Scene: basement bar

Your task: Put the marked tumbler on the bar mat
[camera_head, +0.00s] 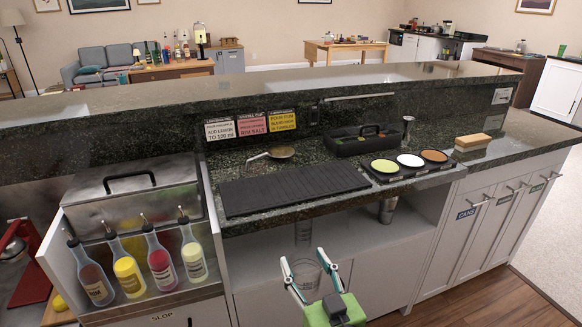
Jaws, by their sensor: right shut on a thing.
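The black ribbed bar mat (295,191) lies flat on the dark stone counter and is bare. My right gripper (307,264), green with pale fingers, is at the bottom centre, in front of the counter and lower than the mat. It is shut on a clear tumbler (306,277), which is roughly upright between its fingers. I cannot make out a mark on the tumbler. My left gripper is not in view.
A rimming tray (413,175) stands right of the mat, with a black caddy (362,140) behind. A strainer (280,152) lies behind the mat. A metal tin (388,209) and another clear glass (303,232) show below the counter edge.

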